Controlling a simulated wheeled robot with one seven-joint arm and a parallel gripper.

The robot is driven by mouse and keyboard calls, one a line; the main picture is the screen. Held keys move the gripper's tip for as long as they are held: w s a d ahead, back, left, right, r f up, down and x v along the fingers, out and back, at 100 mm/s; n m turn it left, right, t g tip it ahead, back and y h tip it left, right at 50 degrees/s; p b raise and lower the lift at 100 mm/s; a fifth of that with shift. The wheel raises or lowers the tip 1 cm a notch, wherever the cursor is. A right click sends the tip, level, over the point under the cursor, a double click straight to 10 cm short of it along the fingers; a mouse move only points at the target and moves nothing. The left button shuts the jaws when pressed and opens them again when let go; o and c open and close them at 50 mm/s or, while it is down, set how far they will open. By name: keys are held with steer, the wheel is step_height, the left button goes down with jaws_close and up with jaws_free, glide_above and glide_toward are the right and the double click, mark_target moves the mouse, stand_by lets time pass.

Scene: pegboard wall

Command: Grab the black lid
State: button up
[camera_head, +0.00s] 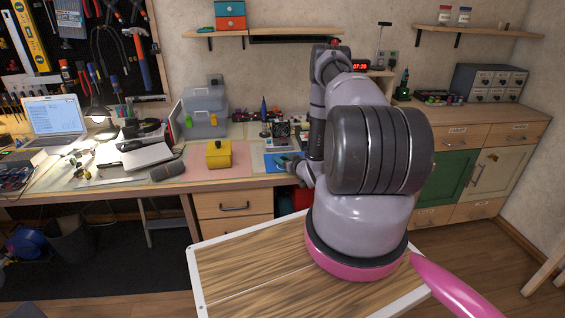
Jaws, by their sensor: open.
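My arm rises in the middle of the camera_head view, and its far end hangs down over the front edge of the desk. My gripper (290,164) is small and partly hidden there, by a blue mat (271,158); it is open. I cannot make out a black lid for certain. Small dark shapes show at the gripper and on the mat, too small to tell apart. My thick upper arm hides part of the desk behind it.
The desk holds a yellow box (218,155), a grey toolbox (205,112), a dark cylindrical case (167,171), a laptop (54,119) and a lamp (97,112). A blue screwdriver-like tool (263,112) stands near the mat. Right is a cabinet with a green door (445,178).

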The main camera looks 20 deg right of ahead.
jaws_close()
